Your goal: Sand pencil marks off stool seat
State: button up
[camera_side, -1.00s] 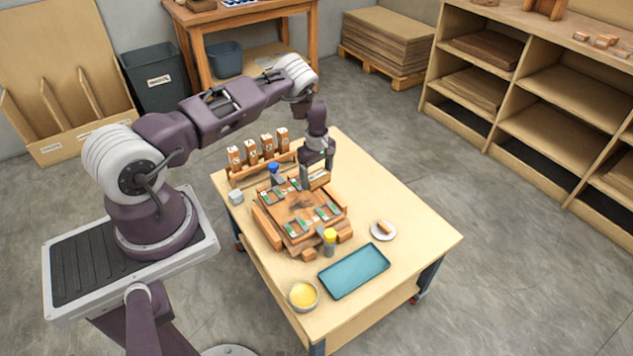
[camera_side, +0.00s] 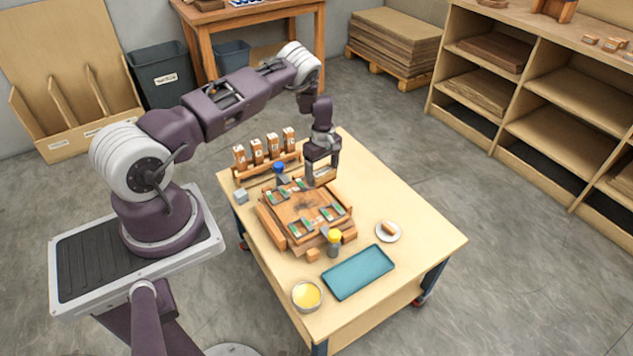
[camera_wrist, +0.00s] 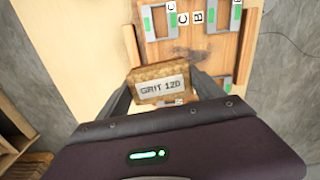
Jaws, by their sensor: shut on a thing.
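The stool seat (camera_side: 301,208) is a square brown wooden panel lying on the table, with a dark smudge near its middle; it also fills part of the wrist view (camera_wrist: 205,52). Grey brackets with green marks sit at its corners, some beside letters such as C and B. My gripper (camera_side: 322,178) is shut on a tan sanding block (camera_wrist: 160,79) labelled "GRIT 120". It holds the block at the seat's far right edge in the side view. I cannot tell whether block and seat touch. Pencil marks are not clear.
A rack of labelled wooden blocks (camera_side: 265,152) stands behind the seat. A yellow-capped bottle (camera_side: 334,243), a blue-topped item (camera_side: 280,172) and a small grey cube (camera_side: 241,196) are close around it. The table's right side is clear.

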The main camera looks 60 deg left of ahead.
aim_at(322, 196)
jog(key=shift+a+f, duration=0.1)
jog(key=shift+f, duration=3.95)
jog(key=shift+s+a, duration=0.1)
jog(key=shift+s, duration=0.35)
jog(key=shift+c, duration=0.5)
jog(key=shift+s+d, duration=0.2)
jog(key=shift+s, duration=6.25)
jog(key=shift+w, duration=5.6)
jog(key=shift+w+a+r, duration=0.1)
jog(key=shift+w+a, duration=0.05)
jog(key=shift+w, duration=1.05)
jog(key=shift+s, duration=6.85)
jog(key=shift+w, duration=6.9)
jog(key=shift+w+r, duration=0.15)
jog(key=shift+r, duration=3.9)
